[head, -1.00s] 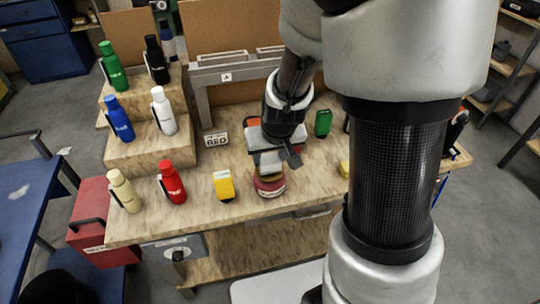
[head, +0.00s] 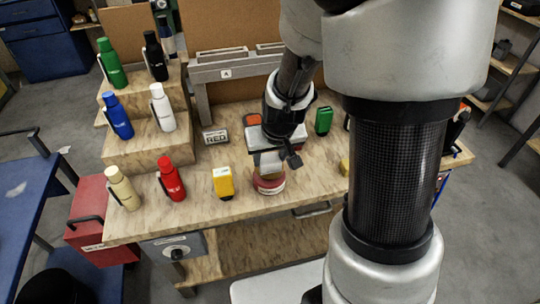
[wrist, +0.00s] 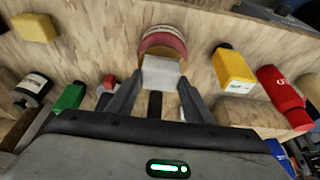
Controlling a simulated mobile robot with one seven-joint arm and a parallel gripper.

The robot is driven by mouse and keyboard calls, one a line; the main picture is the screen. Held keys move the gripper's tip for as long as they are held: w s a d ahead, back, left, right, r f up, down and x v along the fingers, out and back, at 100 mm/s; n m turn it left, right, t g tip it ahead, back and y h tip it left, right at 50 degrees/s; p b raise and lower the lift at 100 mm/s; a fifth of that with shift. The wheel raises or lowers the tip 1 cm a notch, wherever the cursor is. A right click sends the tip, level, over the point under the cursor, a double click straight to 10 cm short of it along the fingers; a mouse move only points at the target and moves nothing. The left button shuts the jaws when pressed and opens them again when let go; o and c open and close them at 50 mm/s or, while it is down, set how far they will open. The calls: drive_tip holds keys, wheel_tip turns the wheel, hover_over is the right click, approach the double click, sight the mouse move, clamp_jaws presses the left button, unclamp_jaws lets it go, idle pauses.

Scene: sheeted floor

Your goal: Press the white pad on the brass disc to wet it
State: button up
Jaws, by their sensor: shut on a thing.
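A low round red pot (head: 269,185) with a pale label band stands near the front edge of the wooden bench. A brownish, brass-like top (head: 267,176) shows in part under my gripper (head: 268,166). In the wrist view my gripper (wrist: 159,82) is shut on a greyish-white block, the white pad (wrist: 161,74). The red pot (wrist: 163,40) lies just beyond the pad there, and the pad covers part of it. I cannot tell whether the pad touches the disc.
A yellow bottle (head: 223,182) and a red bottle (head: 170,180) stand to the left of the pot. Stepped shelves with several bottles are at the left. The bench is clear just right of the pot.

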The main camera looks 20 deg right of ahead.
drive_tip(key=shift+f+b, duration=0.45)
idle(1.3)
wheel_tip(320, 180, up, 7)
drive_tip(key=p, duration=0.6)
drive_tip(key=shift+r, duration=0.1)
drive_tip(key=shift+p, duration=0.4)
